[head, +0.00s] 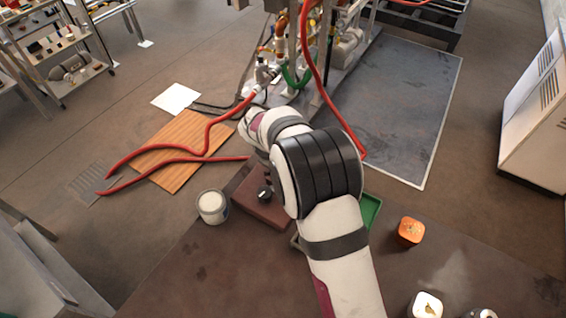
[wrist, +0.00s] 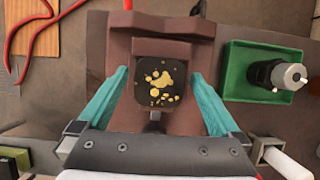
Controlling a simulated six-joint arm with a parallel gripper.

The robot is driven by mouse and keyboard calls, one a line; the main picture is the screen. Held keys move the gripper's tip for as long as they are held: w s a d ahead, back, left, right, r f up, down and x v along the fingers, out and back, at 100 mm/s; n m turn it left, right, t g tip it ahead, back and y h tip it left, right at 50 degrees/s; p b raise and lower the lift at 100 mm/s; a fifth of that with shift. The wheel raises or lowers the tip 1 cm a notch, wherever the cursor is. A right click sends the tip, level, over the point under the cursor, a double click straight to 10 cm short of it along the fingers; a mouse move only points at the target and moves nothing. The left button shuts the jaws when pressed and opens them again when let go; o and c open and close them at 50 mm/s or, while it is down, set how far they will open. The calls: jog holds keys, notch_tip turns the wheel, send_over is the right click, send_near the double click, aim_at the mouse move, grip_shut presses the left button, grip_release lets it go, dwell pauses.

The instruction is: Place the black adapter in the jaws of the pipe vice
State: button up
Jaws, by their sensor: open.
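The black adapter (wrist: 158,82), as I take it, is a squarish dark block with yellow flecks on its top. It sits on the reddish-brown pipe vice (wrist: 122,48), between brown parts above and below it in the wrist view. My gripper (wrist: 158,74) is open, with one teal finger on each side of the block and a visible gap to both. In the head view the vice (head: 252,209) is partly behind my arm, with a small black thing (head: 264,192) on it. My gripper's fingers are hidden there. How deep the block sits cannot be told.
A green tray (wrist: 234,92) holding a black-and-grey cylinder (wrist: 272,74) stands right of the vice. A white can (head: 212,207) stands left of it. Orange (head: 410,231) and white (head: 426,305) blocks lie to the right. Red hoses (head: 165,150) run beyond the table.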

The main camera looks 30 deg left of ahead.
jog(key=v, duration=1.2)
jog(key=s+d+r+m+g, duration=0.1)
jog(key=s+d+r+m, duration=0.15)
jog(key=d+m, duration=0.75)
jog(key=s+d+r+m+g, duration=0.1)
jog(key=d+r+m, duration=0.3)
jog(key=d+m, duration=0.6)
jog(key=s+d+f+m+g+y, duration=0.1)
jog(key=s+d+m, duration=0.5)
jog(key=s+m, duration=0.3)
jog(key=s+d+f+m+g, duration=0.1)
jog(key=s+d+m, duration=0.6)
jog(key=m, duration=0.5)
jog(key=shift+s+m+g+y, duration=0.3)
jog(key=shift+s+y, duration=0.1)
jog(key=shift+s, duration=0.7)
jog(key=shift+c, duration=0.3)
